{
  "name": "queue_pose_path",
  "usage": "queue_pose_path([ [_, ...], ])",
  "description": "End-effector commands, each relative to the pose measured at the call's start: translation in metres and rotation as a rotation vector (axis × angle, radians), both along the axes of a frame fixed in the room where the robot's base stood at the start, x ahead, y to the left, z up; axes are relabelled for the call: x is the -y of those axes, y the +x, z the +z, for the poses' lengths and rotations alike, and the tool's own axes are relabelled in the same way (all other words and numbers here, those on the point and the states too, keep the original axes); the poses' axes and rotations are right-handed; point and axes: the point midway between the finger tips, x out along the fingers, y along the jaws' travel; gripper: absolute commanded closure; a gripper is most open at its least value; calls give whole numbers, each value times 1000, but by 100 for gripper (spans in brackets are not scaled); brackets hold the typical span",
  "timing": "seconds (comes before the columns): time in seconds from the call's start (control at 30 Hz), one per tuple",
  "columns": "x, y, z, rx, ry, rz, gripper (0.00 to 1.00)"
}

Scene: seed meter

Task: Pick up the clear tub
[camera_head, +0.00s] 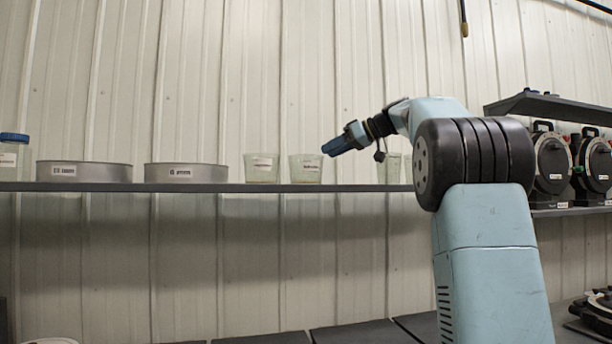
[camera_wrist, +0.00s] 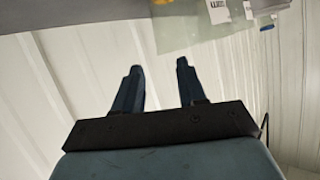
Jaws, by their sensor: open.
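Two clear tubs with white labels stand side by side on the dark shelf in the head view, a left tub (camera_head: 262,174) and a right tub (camera_head: 305,175). Another clear tub (camera_head: 389,173) stands farther right, partly hidden by my arm. My gripper (camera_head: 334,147) is just right of and slightly above the right tub's rim, apart from it. In the wrist view my gripper (camera_wrist: 158,70) is open with nothing between its two blue fingers. A clear tub (camera_wrist: 190,28) with a label shows beyond the fingertips; I cannot tell which one it is.
The shelf (camera_head: 140,187) also holds two metal pans (camera_head: 84,172), (camera_head: 186,173) and a blue-lidded jar (camera_head: 14,157) at left. Black round devices (camera_head: 551,160) stand on a shelf at right. A ribbed wall (camera_head: 250,70) is close behind the shelf.

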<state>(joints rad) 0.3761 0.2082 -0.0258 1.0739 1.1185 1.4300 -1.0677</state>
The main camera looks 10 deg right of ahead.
Motion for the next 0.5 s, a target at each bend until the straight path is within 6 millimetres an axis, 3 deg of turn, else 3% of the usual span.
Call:
queue_pose_path([
  [0.5, -39, 31, -21, -1, 0, 2, 59],
])
